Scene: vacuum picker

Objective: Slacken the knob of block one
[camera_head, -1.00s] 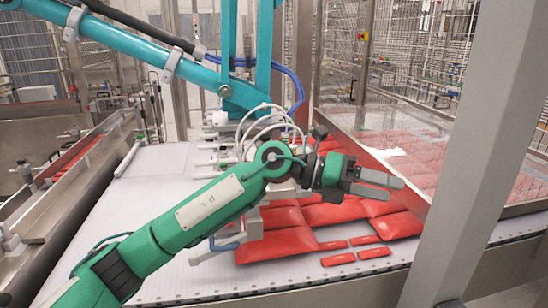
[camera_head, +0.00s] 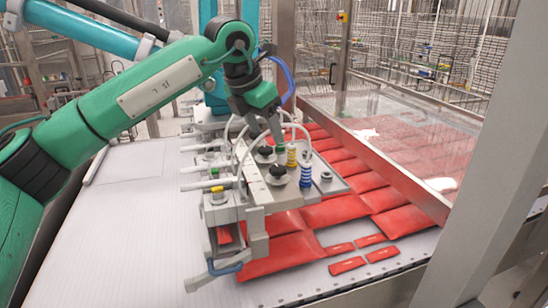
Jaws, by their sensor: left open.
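My left gripper (camera_head: 266,130) points down over the vacuum picker's grey head (camera_head: 262,200). Its jaws are open, and the fingertips are close above the top plate near the small black knobs. One black knob (camera_head: 278,172) stands clear on the plate, and another black knob (camera_head: 265,153) is just behind it, close to the fingertips. I cannot tell which knob belongs to block one, or whether a finger touches anything. My right gripper is not in view.
A yellow fitting (camera_head: 291,156) and a blue ringed fitting (camera_head: 306,176) stand beside the knobs, with pale hoses around them. Red packs (camera_head: 340,211) lie under and right of the head. A grey post (camera_head: 470,200) stands at the right. The white belt (camera_head: 120,235) is clear at left.

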